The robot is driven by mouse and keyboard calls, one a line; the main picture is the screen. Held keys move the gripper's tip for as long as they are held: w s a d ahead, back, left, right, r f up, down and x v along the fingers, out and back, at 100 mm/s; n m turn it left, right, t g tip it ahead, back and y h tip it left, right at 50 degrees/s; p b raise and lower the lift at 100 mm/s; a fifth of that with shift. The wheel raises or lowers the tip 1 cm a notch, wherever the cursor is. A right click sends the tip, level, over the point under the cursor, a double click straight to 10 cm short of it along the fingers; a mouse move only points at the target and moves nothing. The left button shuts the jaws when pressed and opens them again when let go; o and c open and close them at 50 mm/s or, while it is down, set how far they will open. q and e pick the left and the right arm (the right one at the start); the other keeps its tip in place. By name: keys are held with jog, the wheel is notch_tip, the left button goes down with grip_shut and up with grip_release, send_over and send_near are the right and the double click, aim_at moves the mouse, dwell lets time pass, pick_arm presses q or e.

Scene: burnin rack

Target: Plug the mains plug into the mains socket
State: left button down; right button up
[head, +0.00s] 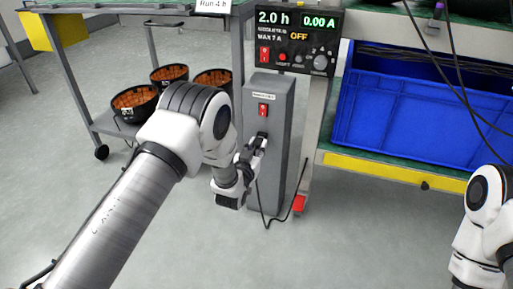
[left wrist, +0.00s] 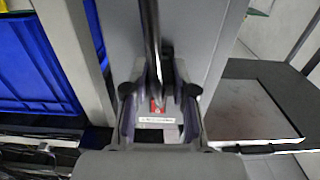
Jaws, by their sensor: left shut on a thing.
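My left gripper (head: 258,146) is in front of the grey upright box (head: 268,88), below its red switch (head: 263,110). It is shut on the mains plug, a small dark part (head: 263,137) at its fingertips, which the fingers largely hide. In the left wrist view the black cable (left wrist: 151,25) runs down between the two fingers (left wrist: 160,98), with the red switch (left wrist: 157,106) beyond them. The mains socket on the box face is mostly hidden by the gripper. I cannot tell whether the plug touches it. My right gripper is out of view.
A panel (head: 294,41) reading 2.0 h, 0.00 A and OFF stands above the box. A cart with several black bowls (head: 135,103) is at the left. A blue crate (head: 415,118) sits on the rack at the right. The cable (head: 282,221) loops low beside the box.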

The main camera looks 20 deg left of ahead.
pick_arm(q)
jog(key=c, duration=0.9)
grip_release()
jog(key=shift+o, duration=0.2)
jog(key=s, duration=1.2)
jog(key=shift+a, duration=0.2)
jog(key=shift+c, duration=0.3)
